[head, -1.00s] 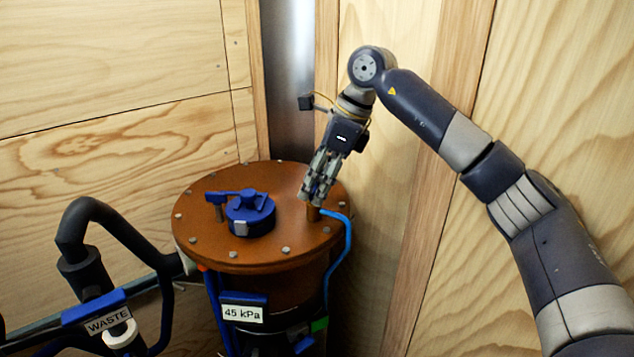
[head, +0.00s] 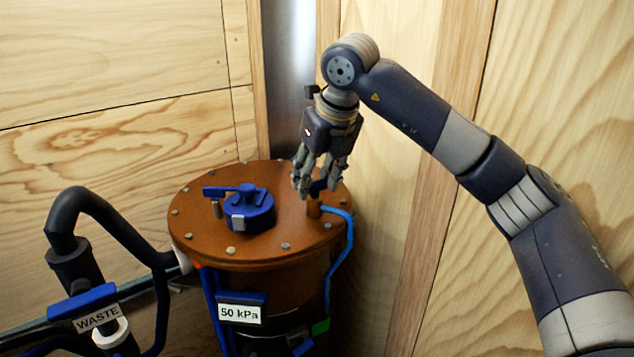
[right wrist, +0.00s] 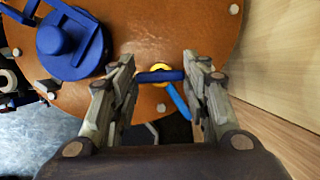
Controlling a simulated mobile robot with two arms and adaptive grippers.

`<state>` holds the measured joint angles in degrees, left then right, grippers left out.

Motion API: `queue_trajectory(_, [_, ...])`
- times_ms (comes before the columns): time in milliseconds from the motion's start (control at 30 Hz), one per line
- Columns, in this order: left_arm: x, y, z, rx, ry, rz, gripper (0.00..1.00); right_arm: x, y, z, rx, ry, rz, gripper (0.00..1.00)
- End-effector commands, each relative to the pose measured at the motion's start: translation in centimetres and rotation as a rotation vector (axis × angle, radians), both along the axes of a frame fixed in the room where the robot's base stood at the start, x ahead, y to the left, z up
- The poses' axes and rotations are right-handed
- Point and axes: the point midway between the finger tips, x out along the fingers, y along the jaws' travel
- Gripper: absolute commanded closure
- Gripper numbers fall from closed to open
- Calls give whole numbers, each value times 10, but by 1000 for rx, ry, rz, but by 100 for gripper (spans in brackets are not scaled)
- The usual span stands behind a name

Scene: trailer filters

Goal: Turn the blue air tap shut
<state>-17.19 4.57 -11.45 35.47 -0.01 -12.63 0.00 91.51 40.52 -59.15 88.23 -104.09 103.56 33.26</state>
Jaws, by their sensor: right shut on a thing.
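The blue air tap (head: 318,187) sits on a brass fitting (head: 313,207) at the right side of the brown round lid (head: 200,236). A light blue hose (head: 348,240) runs from the fitting. My right gripper (head: 316,192) comes down from above, its fingers on either side of the tap handle. In the right wrist view the dark blue handle (right wrist: 160,76) lies crosswise between the fingertips (right wrist: 158,66), spanning the gap. The fingers hide part of the tap in the head view. My left gripper is not in view.
A blue cap with a lever (head: 249,209) stands on the lid, left of the tap. A label on the vessel reads 50 kPa (head: 239,314). Black pipework with a WASTE label (head: 98,318) is at the left. Wooden walls stand close behind and to the right.

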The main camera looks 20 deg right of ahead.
Motion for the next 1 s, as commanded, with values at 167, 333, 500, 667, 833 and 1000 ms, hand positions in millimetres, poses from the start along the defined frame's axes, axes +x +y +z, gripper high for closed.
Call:
queue_trajectory(167, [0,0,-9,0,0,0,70,1,2,0,0,-5,-165,81])
queue_trajectory(333, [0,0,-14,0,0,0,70,1,3,0,0,-4,-319,81])
queue_trajectory(500, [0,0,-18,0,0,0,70,1,3,1,1,-5,-448,81])
queue_trajectory(667, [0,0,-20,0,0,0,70,1,3,1,2,-3,-543,81])
queue_trajectory(833, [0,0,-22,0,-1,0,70,1,4,2,3,-4,-608,81])
queue_trajectory(1000, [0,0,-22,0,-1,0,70,1,3,2,2,-4,-641,81])
